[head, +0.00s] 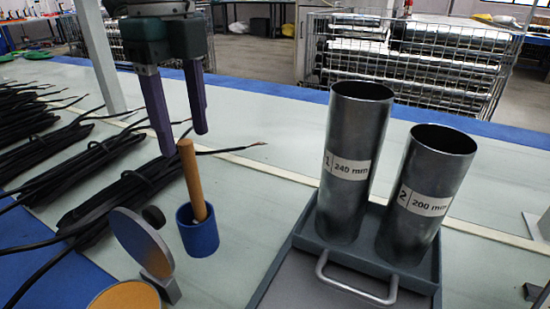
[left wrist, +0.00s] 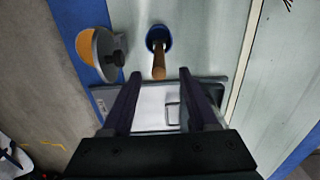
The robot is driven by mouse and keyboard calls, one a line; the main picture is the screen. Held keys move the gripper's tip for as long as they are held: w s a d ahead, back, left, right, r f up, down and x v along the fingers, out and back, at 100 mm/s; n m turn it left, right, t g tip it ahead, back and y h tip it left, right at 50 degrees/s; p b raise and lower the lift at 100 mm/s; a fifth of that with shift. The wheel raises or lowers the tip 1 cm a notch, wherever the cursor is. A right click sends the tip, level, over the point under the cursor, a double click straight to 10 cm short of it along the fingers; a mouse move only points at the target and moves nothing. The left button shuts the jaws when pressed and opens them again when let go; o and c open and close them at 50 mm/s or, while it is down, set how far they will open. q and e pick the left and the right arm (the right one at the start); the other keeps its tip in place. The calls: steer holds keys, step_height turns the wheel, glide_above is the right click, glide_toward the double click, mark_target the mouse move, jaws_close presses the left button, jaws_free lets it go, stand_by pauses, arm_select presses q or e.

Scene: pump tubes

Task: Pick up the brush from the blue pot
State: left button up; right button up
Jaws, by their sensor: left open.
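The blue pot (head: 199,236) stands on the table left of centre in the head view. The brush stands in it, its wooden handle (head: 190,178) sticking up and its lower end hidden in the pot. My left gripper (head: 184,142) is open and empty, pointing down just above and behind the handle's top. In the left wrist view the handle (left wrist: 159,67) and the pot (left wrist: 157,36) lie beyond the gap between the fingertips (left wrist: 159,72). I cannot tell whether a finger touches the handle. My right gripper is in neither view.
A grey tray (head: 269,283) holds two metal tubes, labelled 240 mm (head: 354,155) and 200 mm (head: 426,187), right of the pot. A round disc on a stand (head: 141,243) is close to the pot's left. Black cable bundles (head: 120,190) lie at the left.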

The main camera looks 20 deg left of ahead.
mark_target(191, 169)
arm_select(q)
step_height(191, 169, down, 7)
steer(key=shift+s+f+b, duration=0.1)
steer(key=shift+b, duration=0.75)
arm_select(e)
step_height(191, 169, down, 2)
arm_select(q)
steer(key=shift+a, duration=0.1)
jaws_close()
